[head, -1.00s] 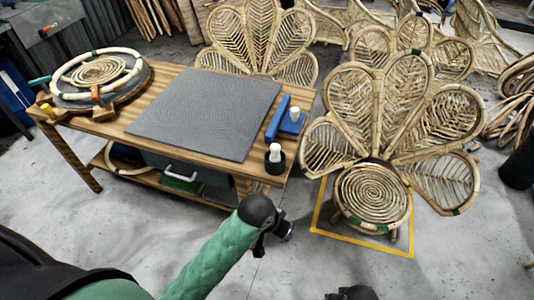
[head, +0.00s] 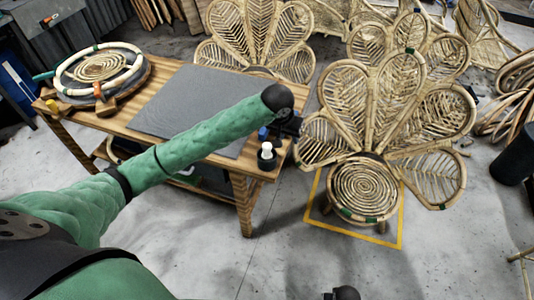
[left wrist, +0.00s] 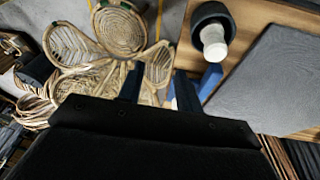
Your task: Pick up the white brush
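The white brush (head: 267,148) stands upright in a black cup (head: 266,161) at the table's front right corner. In the left wrist view the white brush (left wrist: 214,42) and the dark cup (left wrist: 211,14) show at the upper right, beyond my fingers. My left gripper (head: 289,126) is above the table's right edge, close behind and right of the brush, not touching it. Its two dark fingers (left wrist: 159,88) are apart with nothing between them. A dark rounded part of mine shows at the bottom of the head view; no right fingers are seen.
The wooden table (head: 215,157) carries a grey mat (head: 190,95) and a round rattan coil (head: 100,67) on a turntable. A blue item (left wrist: 210,80) lies beside the cup. A rattan chair (head: 365,187) stands right of the table, inside a yellow floor frame.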

